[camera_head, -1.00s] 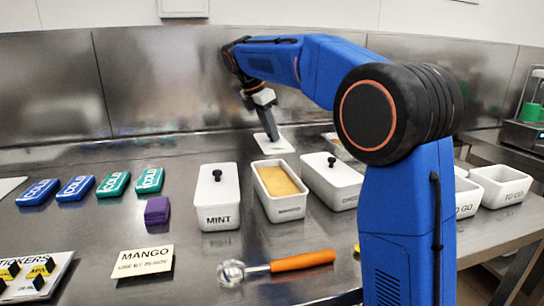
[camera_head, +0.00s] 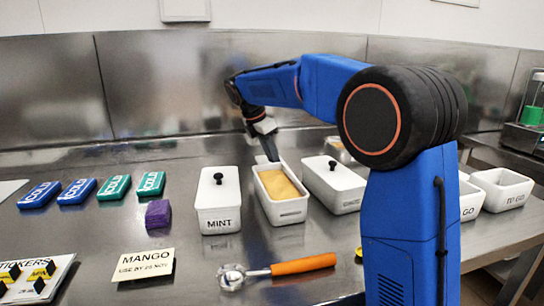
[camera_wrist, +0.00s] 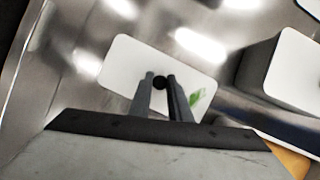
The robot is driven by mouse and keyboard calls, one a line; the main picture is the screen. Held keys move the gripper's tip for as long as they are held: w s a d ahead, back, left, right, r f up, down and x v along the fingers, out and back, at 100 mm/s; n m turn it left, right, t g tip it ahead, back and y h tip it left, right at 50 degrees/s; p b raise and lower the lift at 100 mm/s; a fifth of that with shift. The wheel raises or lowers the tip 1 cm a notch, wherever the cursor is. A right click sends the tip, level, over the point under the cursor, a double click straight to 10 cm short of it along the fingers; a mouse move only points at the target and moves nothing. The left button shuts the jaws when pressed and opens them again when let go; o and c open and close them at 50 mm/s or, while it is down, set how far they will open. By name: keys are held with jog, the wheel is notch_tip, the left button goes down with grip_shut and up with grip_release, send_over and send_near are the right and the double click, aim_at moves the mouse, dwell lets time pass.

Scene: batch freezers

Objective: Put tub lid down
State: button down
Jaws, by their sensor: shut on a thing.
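The white tub lid (camera_wrist: 120,65) has a black knob (camera_wrist: 160,82) and a green mark near one end in the wrist view. My gripper (camera_wrist: 161,88) is shut on the knob. In the head view my gripper (camera_head: 272,158) points down behind the open tub (camera_head: 290,213) of yellow ice cream. The lid is mostly hidden there behind that tub. It is low over the steel counter; I cannot tell whether it touches it.
A lidded MINT tub (camera_head: 218,205) stands left of the open tub and another lidded tub (camera_head: 335,185) right of it. Cold packs (camera_head: 77,190), a purple block (camera_head: 158,213), a MANGO card (camera_head: 144,265) and an orange-handled scoop (camera_head: 303,264) lie around.

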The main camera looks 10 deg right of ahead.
jog(key=c, duration=1.6)
grip_release()
jog(key=shift+f, duration=0.1)
jog(key=shift+c, duration=0.2)
jog(key=v, duration=1.2)
jog(key=shift+s, duration=0.1)
